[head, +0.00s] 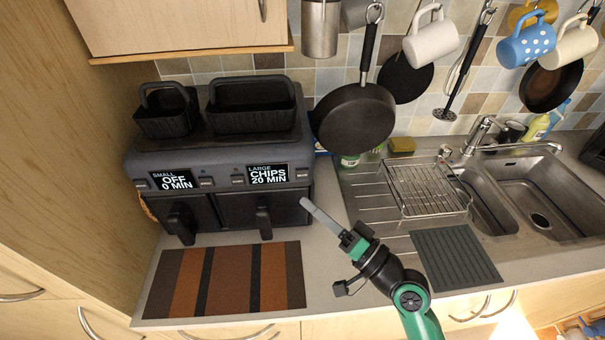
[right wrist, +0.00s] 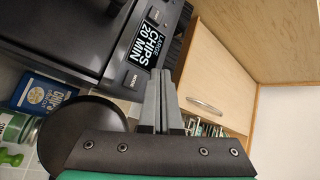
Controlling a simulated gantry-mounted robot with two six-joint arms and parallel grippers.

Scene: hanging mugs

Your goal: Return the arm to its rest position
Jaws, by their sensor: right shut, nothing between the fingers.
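My right gripper (head: 307,203) is shut and empty. It is raised in front of the right side of the dark air fryer (head: 225,155), with its fingers pointing up and left. In the right wrist view the fingers (right wrist: 158,88) lie together with nothing between them. My right arm comes in from the bottom of the head view. My left gripper is in neither view. A white mug (head: 431,42), a blue dotted mug (head: 527,46) and a cream mug (head: 576,47) hang along the wall at the upper right. A yellow mug (head: 519,16) hangs behind.
A striped mat (head: 227,283) lies on the counter left of my right arm. A black pan (head: 355,120) hangs right of the air fryer. A wire rack (head: 426,188) stands by the sink (head: 550,203). A ribbed grey mat (head: 455,257) lies right of my arm.

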